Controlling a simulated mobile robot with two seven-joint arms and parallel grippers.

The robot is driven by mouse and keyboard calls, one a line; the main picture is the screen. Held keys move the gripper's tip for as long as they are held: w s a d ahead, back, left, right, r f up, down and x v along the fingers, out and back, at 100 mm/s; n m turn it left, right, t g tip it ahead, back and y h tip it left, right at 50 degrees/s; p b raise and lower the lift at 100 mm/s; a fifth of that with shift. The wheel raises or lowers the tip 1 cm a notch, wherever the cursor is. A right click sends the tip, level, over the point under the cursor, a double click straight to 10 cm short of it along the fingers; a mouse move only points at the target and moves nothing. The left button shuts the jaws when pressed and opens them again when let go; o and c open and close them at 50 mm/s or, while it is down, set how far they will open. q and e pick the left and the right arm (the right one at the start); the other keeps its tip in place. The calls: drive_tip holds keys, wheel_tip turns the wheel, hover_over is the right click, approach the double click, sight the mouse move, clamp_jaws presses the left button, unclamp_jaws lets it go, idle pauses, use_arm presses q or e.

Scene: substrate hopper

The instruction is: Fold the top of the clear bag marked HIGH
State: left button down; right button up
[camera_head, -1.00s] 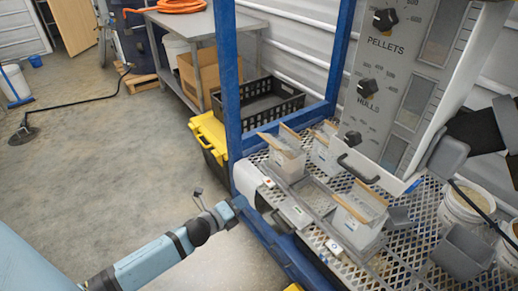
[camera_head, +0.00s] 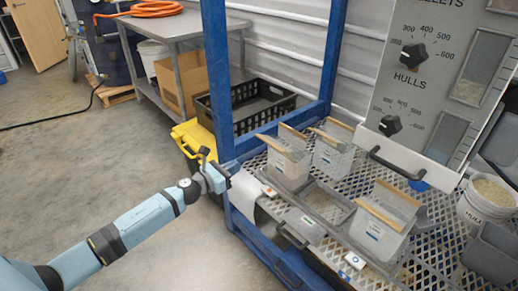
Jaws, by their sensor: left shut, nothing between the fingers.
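Three clear bags with tan strips along their open tops stand on the mesh shelf: a left one (camera_head: 287,168), a back one (camera_head: 332,157) and a front right one (camera_head: 377,238). Each has a small label too small to read, so I cannot tell which is marked HIGH. The tops stand up and spread. My left gripper (camera_head: 226,178) is shut and empty, by the blue frame post at the shelf's left edge, left of the bags and apart from them. My right gripper is not in view.
A blue frame post (camera_head: 216,75) stands beside my left gripper. A dispenser panel (camera_head: 425,70) with HULLS knobs overhangs the shelf. A shallow grey tray (camera_head: 345,212) lies between the bags. A white bucket (camera_head: 472,212) and grey scoops stand right. A black crate (camera_head: 243,122) is behind.

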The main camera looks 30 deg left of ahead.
use_arm(q)
drive_tip(key=r+x, duration=0.2)
drive_tip(key=x, duration=0.9)
drive_tip(key=shift+r, duration=0.35)
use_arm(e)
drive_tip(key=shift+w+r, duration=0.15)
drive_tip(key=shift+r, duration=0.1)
use_arm(q)
drive_tip(key=shift+w+a+r, duration=0.1)
drive_tip(key=shift+r, duration=0.05)
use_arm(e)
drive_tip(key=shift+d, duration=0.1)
